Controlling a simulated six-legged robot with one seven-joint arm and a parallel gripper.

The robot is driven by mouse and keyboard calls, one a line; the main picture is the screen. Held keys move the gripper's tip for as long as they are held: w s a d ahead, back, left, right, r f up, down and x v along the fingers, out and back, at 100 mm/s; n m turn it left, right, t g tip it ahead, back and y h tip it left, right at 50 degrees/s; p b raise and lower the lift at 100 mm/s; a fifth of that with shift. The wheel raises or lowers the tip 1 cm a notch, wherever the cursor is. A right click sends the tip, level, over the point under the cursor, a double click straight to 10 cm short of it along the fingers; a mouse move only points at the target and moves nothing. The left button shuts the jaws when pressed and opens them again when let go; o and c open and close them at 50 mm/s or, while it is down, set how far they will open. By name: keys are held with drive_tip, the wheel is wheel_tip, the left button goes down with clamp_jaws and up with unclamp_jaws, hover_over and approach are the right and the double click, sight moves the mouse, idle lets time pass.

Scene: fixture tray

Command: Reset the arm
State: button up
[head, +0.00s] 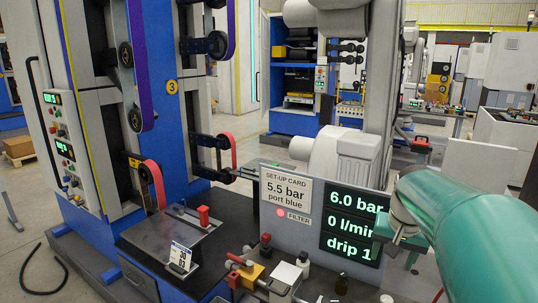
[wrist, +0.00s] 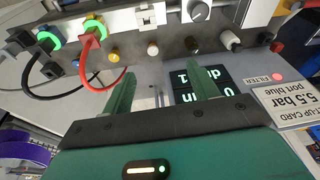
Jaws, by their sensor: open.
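My teal arm reaches in from the right of the head view, its end beside the right edge of the display panel (head: 350,222). My gripper (wrist: 162,84) is open in the wrist view, its two green fingers apart with nothing between them. Past the fingertips is a grey fixture plate with fittings. In the head view the fingers are small and partly hidden by my arm. The display reads 6.0 bar, 0 l/min and drip 1. A set-up card (head: 286,190) reads 5.5 bar, port blue. The red filter lamp (head: 280,211) is lit.
In the wrist view, a red hose (wrist: 96,65) and a black hose (wrist: 50,85) hang from green-ringed ports. A dark bench (head: 155,245) carries a small labelled stand (head: 181,257). Bottles and blocks crowd the panel's front. A blue belt machine (head: 85,100) stands left.

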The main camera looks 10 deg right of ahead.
drive_tip(key=s+a+n+t, duration=0.1)
drive_tip(key=s+a, duration=0.3)
drive_tip(key=a, duration=0.4)
drive_tip(key=s+a+f+n+t+y, duration=0.1)
drive_tip(key=s+a+n, duration=0.3)
drive_tip(key=a, duration=0.4)
drive_tip(key=s+a+f+n+t, duration=0.1)
drive_tip(key=s+a, duration=0.3)
drive_tip(key=a, duration=0.4)
drive_tip(key=shift+a+n, duration=0.2)
drive_tip(key=shift+n, duration=0.7)
drive_tip(key=shift+c, duration=0.2)
drive_tip(key=shift+s, duration=0.1)
drive_tip(key=c, duration=0.5)
drive_tip(key=shift+o, duration=0.2)
drive_tip(key=shift+d, duration=0.1)
